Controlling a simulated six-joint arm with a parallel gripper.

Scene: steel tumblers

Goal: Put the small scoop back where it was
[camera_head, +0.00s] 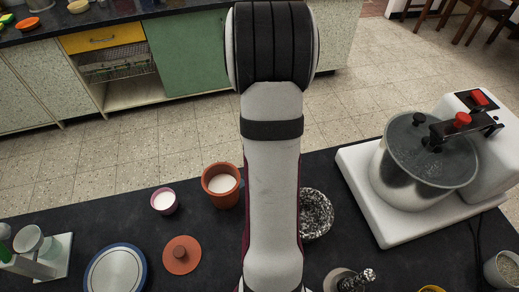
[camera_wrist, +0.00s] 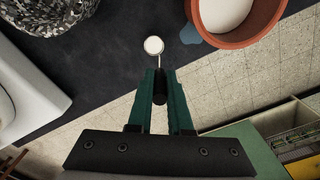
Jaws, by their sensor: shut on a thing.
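The small scoop (camera_wrist: 153,46) has a pale round end, a thin stem and a dark handle. My gripper (camera_wrist: 160,76) is shut on the handle, with one green finger on each side. The scoop's round end points away from the fingers, over the dark worktop. Whether it holds anything I cannot tell. A terracotta pot (camera_wrist: 243,42) with white contents is ahead and to the right of the scoop in the wrist view. The pot also stands open left of my arm in the head view (camera_head: 222,200). My arm hides the gripper and scoop there.
A speckled bowl (camera_head: 318,214) stands right of my arm. A terracotta lid (camera_head: 181,262), pink cup (camera_head: 164,209) and blue-rimmed round thing (camera_head: 116,270) lie to the left. A mixer (camera_head: 420,190) with a steel pot fills the right. A dark pestle-like thing (camera_head: 355,280) is at the front.

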